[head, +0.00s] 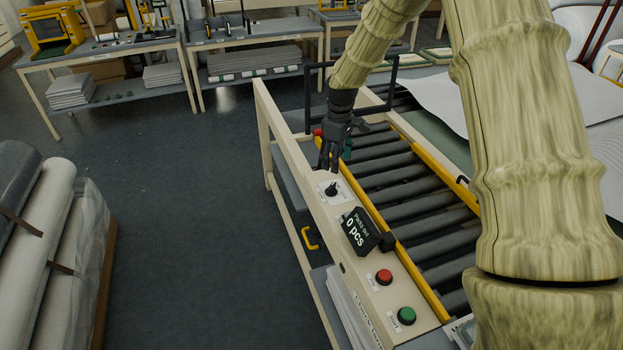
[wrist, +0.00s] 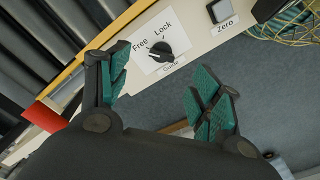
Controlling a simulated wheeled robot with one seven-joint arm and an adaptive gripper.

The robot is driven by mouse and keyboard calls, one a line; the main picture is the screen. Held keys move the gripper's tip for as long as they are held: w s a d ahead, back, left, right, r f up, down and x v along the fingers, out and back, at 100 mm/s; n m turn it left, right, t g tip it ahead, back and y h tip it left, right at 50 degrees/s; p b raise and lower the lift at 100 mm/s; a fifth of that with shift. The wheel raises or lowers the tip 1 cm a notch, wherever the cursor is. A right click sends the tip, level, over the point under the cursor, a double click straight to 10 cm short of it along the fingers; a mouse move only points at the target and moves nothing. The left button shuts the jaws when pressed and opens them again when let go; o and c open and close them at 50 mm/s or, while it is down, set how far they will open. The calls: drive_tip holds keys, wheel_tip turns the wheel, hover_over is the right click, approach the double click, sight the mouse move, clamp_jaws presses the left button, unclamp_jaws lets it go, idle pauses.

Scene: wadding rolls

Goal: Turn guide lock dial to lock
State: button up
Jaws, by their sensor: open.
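The guide lock dial (head: 331,188) is a small black knob on a white plate on the cream rail of the roller conveyor. In the wrist view the dial (wrist: 154,51) has the labels Free at left, Lock at upper right and Guide below. I cannot tell for sure which label its pointer faces. My gripper (head: 334,158) is above and just behind the dial, pointing down at the rail. In the wrist view my gripper (wrist: 162,86) is open and empty, its green-padded fingers apart, with the dial beyond the gap and not touched.
A red button (head: 384,277) and a green button (head: 406,315) sit nearer on the rail. A yellow guide bar (head: 410,262) edges the rollers (head: 405,185).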

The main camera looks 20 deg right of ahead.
sight(333, 186)
drive_tip(key=shift+a+f+p, duration=0.2)
drive_tip(key=shift+f+p, duration=0.85)
drive_tip(key=shift+f, duration=1.55)
drive_tip(key=shift+a+f+p, duration=0.2)
drive_tip(key=shift+f+p, duration=0.85)
drive_tip(key=shift+f, duration=1.55)
drive_tip(key=shift+c, duration=0.3)
drive_tip(key=c, duration=1)
